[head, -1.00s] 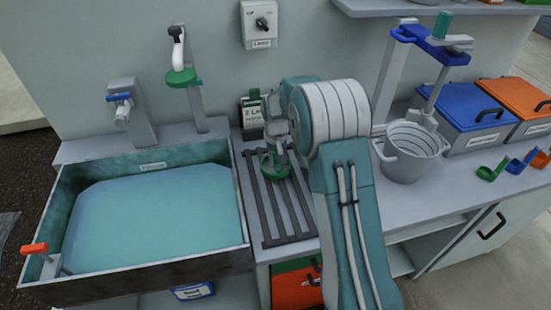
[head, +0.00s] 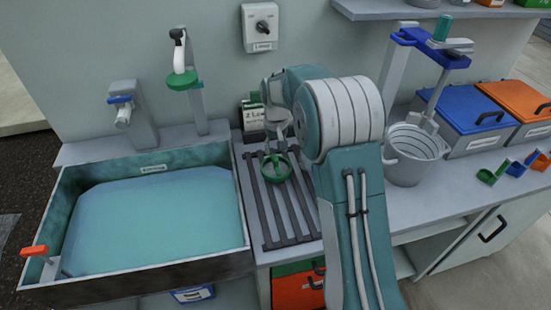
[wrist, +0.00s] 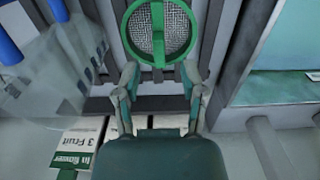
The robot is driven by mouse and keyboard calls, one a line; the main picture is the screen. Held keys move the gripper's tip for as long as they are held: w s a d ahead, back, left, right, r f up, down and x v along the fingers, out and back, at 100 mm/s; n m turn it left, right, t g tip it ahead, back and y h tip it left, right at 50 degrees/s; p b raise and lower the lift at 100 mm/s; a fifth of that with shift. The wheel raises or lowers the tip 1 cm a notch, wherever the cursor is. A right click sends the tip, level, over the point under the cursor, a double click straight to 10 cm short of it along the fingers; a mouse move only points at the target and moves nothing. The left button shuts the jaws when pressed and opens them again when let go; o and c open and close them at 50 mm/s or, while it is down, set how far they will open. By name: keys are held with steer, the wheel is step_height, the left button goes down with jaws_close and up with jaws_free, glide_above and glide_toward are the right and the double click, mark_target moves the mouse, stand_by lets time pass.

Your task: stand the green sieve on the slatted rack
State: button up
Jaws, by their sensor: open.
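The green sieve (head: 277,168) is at the upper part of the slatted rack (head: 280,240), beside the basin. In the wrist view its round green rim and grey mesh (wrist: 158,32) face the camera, over the slats. My gripper (wrist: 158,76) is open, its two fingers spread at the near side of the sieve's rim. In the head view my gripper (head: 276,138) is just behind the sieve, partly hidden by my arm. I cannot tell whether the fingers touch the sieve or whether it fully rests on the slats.
A water-filled basin (head: 150,220) lies left of the rack. A labelled box (head: 252,115) stands behind it. A grey bucket (head: 413,152) is to the right, past my arm. In the wrist view a clear container with blue parts (wrist: 50,75) is close on the left. The front slats are bare.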

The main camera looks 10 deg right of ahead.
mark_target(276, 159)
steer(key=s+r+t, duration=0.3)
steer(key=s+r, duration=1.3)
steer(key=r, duration=0.3)
steer(key=s+f+t, duration=0.1)
steer(key=s+t, duration=0.1)
steer(key=s, duration=1.6)
steer(key=shift+f+t, duration=0.3)
steer(key=shift+f, duration=0.05)
